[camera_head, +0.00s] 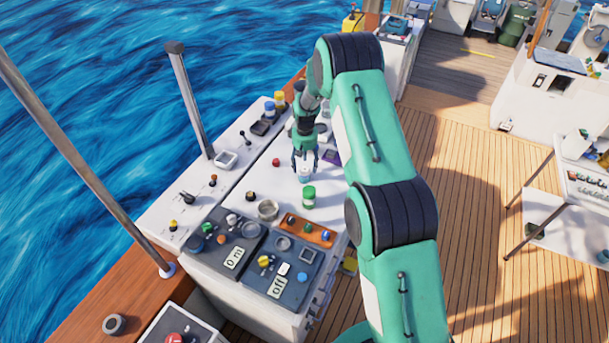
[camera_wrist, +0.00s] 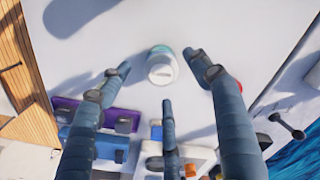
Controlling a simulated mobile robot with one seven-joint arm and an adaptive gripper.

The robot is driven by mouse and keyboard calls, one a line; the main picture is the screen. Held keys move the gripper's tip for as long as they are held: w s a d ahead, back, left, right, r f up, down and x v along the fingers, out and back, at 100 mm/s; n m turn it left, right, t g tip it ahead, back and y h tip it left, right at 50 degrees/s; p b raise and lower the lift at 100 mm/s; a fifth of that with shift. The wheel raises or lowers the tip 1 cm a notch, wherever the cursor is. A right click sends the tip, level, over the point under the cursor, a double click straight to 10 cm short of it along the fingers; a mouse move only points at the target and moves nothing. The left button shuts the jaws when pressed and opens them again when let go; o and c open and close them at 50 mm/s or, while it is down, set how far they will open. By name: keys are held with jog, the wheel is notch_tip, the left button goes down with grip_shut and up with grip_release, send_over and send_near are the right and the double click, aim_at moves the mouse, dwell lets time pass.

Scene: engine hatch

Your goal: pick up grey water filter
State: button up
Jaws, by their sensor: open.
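A small pale grey and white cylinder with a teal band, which looks like the water filter (camera_wrist: 161,68), stands on the white console top in the wrist view. In the head view it shows as a small pale shape (camera_head: 304,177) under the fingertips, partly hidden. My gripper (camera_head: 304,163) points down above it with its fingers spread. In the wrist view the fingers of my gripper (camera_wrist: 163,76) are apart around the near side of the cylinder. I see no finger clearly touching it.
A green cylinder (camera_head: 309,197) stands close by, nearer the dark control panels (camera_head: 292,268). A red knob (camera_head: 276,162) is to the left, a purple item (camera_head: 333,157) to the right. More knobs and switches crowd the console edges. White surface around the cylinder is mostly clear.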

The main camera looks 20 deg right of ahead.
aim_at(305, 169)
jog(key=shift+f+p, duration=0.55)
jog(key=shift+f, duration=2)
jog(key=c, duration=1.4)
